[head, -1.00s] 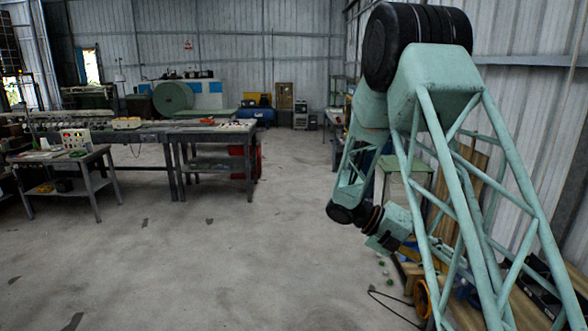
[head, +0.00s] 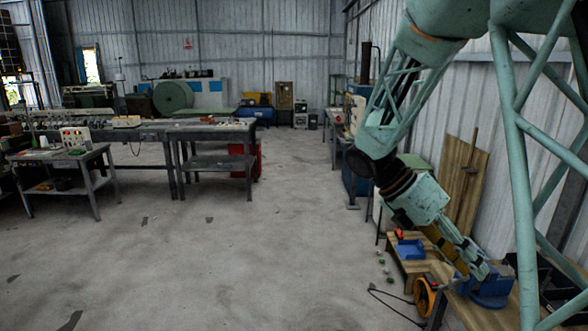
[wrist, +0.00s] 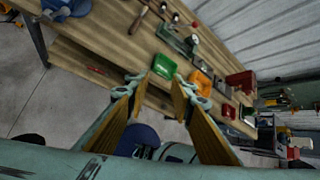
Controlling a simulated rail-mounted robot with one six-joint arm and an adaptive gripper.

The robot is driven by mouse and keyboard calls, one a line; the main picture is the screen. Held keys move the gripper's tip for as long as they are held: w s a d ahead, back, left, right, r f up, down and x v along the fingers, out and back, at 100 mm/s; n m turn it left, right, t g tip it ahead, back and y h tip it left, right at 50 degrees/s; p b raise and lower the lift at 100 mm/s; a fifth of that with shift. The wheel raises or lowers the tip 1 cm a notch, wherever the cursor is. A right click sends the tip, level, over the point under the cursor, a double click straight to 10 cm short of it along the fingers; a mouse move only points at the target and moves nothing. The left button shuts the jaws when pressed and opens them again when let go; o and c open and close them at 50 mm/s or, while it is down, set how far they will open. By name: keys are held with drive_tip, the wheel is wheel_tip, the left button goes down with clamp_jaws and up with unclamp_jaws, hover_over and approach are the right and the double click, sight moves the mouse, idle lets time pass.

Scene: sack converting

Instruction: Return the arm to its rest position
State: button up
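My gripper (head: 474,262) is at the lower right of the head view, pointing down and to the right, above the wooden workbench (head: 443,272). In the wrist view my gripper (wrist: 157,82) shows two separated fingers with a clear gap between them, and nothing is held there. The bench (wrist: 97,62) runs diagonally under the fingers in that view. My arm reaches down from the upper right of the head view.
A green bin (wrist: 165,67), an orange bin (wrist: 202,82) and a red bin (wrist: 240,81) sit on the bench. A blue vise (head: 490,290) is close to my gripper. The corrugated wall (head: 480,105) is at right. Open floor (head: 260,250) lies to the left.

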drive_tip(key=s+a+r+m+t+y+b, duration=0.1)
drive_tip(key=s+a+m+t+y+b, duration=0.1)
drive_tip(key=s+a+m, duration=0.4)
drive_tip(key=s+a+r+m+t+y+b, duration=0.1)
drive_tip(key=s+a+m, duration=0.5)
drive_tip(key=s, duration=0.6)
drive_tip(key=s+a+r+m+t+y+b, duration=0.2)
drive_tip(key=s+a+m+t+y, duration=0.2)
drive_tip(key=s+m, duration=0.5)
drive_tip(key=shift+s+a+r+m+t+y+b, duration=0.35)
drive_tip(key=shift+a+m+y, duration=0.25)
drive_tip(key=shift+a+y, duration=0.25)
drive_tip(key=shift+s+d, duration=0.1)
idle(0.5)
